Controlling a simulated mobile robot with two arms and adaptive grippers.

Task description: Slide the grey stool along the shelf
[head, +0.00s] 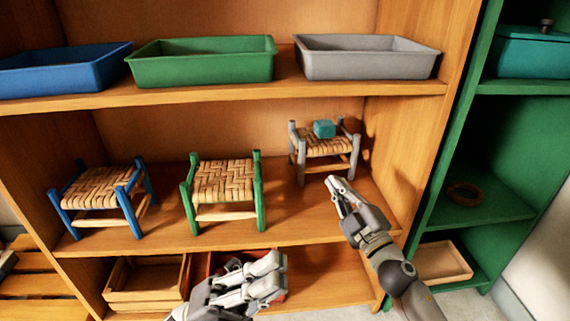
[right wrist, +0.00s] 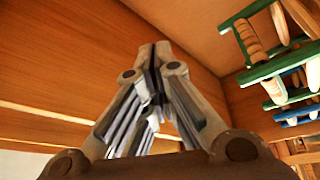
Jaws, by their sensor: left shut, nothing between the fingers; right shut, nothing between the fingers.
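The grey stool (head: 322,147) with a woven seat stands upright on the middle shelf (head: 160,232), toward its right end in the head view. A small teal block (head: 324,129) rests on its seat. My right gripper (head: 334,183) is shut and empty, its tips just in front of the stool's lower front; I cannot tell whether they touch it. In the right wrist view the shut fingers (right wrist: 155,50) show, but I cannot make out the grey stool. My left gripper (head: 274,262) is shut and empty, lower down in front of the bottom shelf.
A green stool (head: 222,183) and a blue stool (head: 98,190) stand left of the grey one. Blue, green and grey trays (head: 365,67) line the shelf above. The shelf unit's right side wall (head: 425,120) bounds the space right of the grey stool.

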